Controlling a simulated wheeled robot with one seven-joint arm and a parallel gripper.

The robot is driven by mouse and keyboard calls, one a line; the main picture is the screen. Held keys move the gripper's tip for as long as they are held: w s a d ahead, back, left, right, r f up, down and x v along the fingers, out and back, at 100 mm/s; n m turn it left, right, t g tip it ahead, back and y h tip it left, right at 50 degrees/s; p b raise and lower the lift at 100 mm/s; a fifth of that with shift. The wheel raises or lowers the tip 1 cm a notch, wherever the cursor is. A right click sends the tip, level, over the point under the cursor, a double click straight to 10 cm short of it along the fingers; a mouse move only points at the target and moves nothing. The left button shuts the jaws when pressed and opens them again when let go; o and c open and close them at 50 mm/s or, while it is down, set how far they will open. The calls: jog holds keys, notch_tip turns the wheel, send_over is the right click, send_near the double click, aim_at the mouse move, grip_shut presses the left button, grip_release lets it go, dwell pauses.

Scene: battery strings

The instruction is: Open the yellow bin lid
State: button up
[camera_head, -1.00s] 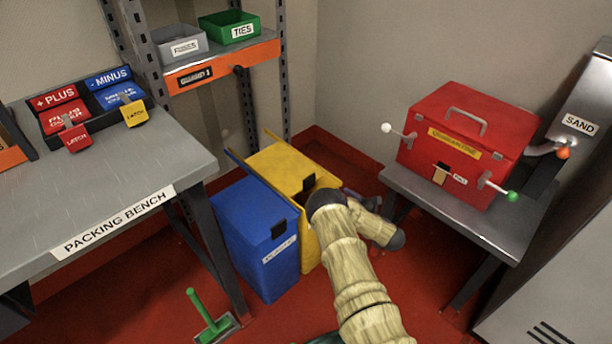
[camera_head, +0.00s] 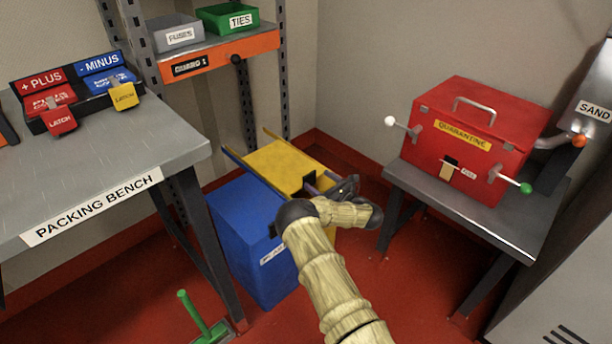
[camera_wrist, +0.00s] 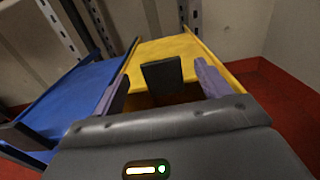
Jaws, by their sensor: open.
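The yellow bin (camera_head: 330,237) stands on the red floor, and its flat yellow lid (camera_head: 285,165) lies across the top. A black handle tab (camera_head: 309,182) sits at the lid's front edge. In the wrist view the yellow lid (camera_wrist: 170,50) lies ahead, with the black tab (camera_wrist: 162,76) between my purple fingers. My gripper (camera_wrist: 163,86) is open, a finger on each side of the tab; I cannot tell whether they touch it. A dark band shows below the tab, shadow or gap. In the head view my gripper (camera_head: 328,188) is at the bin's front, and my forearm hides much of the bin.
A blue bin (camera_head: 245,225) stands directly left of the yellow one. The packing bench (camera_head: 110,180) is farther left, with a green pedal (camera_head: 195,315) near its leg. A red quarantine box (camera_head: 475,140) stands on a metal table (camera_head: 460,210) at right. Shelving rises behind.

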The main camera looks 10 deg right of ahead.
aim_at(310, 175)
jog(key=b+x, duration=0.2)
jog(key=x, duration=0.5)
jog(key=shift+w+a, duration=0.15)
jog(key=shift+w, duration=0.05)
